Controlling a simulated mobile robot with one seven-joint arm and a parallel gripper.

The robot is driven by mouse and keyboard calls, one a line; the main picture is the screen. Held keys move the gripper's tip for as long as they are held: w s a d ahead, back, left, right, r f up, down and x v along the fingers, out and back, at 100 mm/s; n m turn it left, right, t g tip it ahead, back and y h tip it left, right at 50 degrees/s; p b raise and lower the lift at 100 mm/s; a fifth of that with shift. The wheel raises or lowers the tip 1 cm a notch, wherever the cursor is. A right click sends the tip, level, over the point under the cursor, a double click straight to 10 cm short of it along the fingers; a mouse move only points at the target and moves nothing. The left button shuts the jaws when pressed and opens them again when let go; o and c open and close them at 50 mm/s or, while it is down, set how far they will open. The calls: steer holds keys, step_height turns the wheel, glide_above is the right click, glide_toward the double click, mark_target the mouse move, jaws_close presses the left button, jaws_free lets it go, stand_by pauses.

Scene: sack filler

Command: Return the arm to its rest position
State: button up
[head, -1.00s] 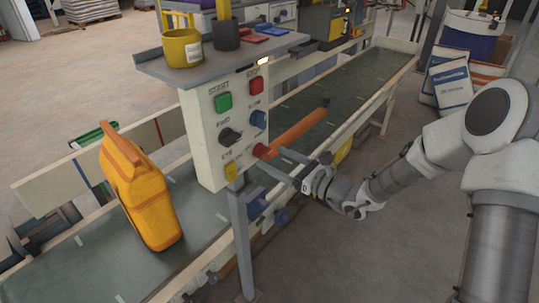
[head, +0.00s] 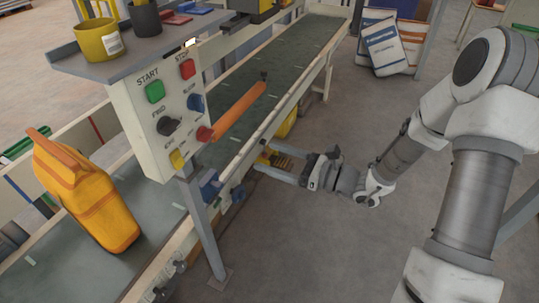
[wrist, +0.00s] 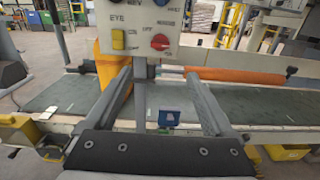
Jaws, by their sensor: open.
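My gripper (head: 268,164) is open and empty in the head view, low beside the conveyor's near side rail and to the right of the control panel's post. My arm reaches to it from the right. In the wrist view the two fingers of my gripper (wrist: 165,92) stand wide apart with nothing held between them. The control panel (head: 130,124) carries green, red, blue, black and yellow controls. The panel also shows in the wrist view (wrist: 190,47), beyond and above the fingers, apart from them.
A conveyor (head: 300,50) runs diagonally, with an orange roller (head: 240,110) across it. A yellow-orange jerrycan (head: 88,195) stands on the belt at left. A shelf (head: 165,42) above the panel holds a yellow cup (head: 98,40). White sacks (head: 383,48) lean at back right. Floor right of the conveyor is open.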

steer(key=s+r+n+g+h+p, duration=0.55)
steer(key=s+r+n+g, duration=0.35)
steer(key=s+n, duration=0.5)
steer(key=s+d+r+n+t+h+p, duration=0.4)
steer(key=s+d+r+n+t+h, duration=0.2)
steer(key=d+r+h, duration=0.5)
steer(key=d+r+n+t, duration=0.1)
steer(key=d+r+n, duration=0.1)
steer(key=d+r, duration=0.2)
steer(key=shift+s+d+n+t, duration=0.2)
steer(key=shift+d+n+t, duration=0.05)
steer(key=shift+n+t, duration=0.15)
